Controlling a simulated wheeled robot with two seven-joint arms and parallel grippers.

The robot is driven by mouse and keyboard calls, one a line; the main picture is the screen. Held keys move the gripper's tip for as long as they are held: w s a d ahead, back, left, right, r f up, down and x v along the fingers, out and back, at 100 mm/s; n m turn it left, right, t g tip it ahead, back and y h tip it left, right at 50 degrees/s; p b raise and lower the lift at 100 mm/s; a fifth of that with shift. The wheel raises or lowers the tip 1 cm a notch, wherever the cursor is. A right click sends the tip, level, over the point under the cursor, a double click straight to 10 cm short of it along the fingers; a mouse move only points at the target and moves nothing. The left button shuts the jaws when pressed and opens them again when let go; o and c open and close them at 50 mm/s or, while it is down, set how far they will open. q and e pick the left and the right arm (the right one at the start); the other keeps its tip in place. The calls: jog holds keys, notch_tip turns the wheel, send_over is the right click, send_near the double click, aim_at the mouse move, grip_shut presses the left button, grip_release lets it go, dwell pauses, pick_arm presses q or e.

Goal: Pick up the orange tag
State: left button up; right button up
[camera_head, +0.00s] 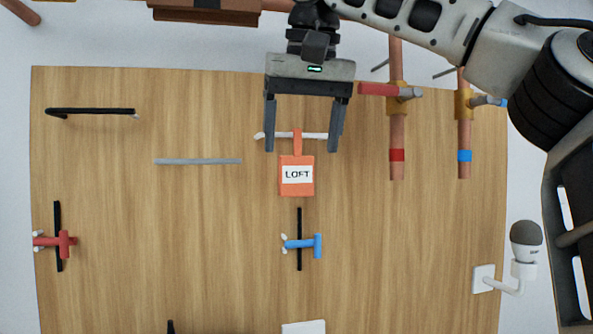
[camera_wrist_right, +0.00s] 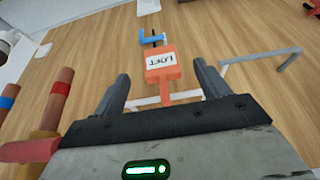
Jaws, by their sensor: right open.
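The orange tag (camera_head: 297,187) has a white label reading "LOFT" and hangs by its narrow strap from a white peg or bar (camera_head: 263,135) on the wooden board. My right gripper (camera_head: 303,150) is open, with one finger on each side of the strap, above the tag's wide part. In the right wrist view the tag (camera_wrist_right: 162,74) lies beyond and between the open fingers of the gripper (camera_wrist_right: 163,85). I cannot tell whether the fingers touch the bar. My left gripper is not in view.
The wooden board (camera_head: 220,260) carries a grey bar (camera_head: 198,161), a black bar (camera_head: 90,111), a red valve handle (camera_head: 60,241) and a blue one (camera_head: 305,244). Copper pipes (camera_head: 397,130) stand right of the gripper. A bulb on a bracket (camera_head: 525,240) is at lower right.

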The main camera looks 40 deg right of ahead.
aim_at(298, 167)
jog(key=x, duration=0.5)
jog(key=shift+w+d, duration=0.2)
jog(key=shift+w, duration=0.15)
jog(key=c, duration=1.1)
jog(key=shift+o, duration=0.2)
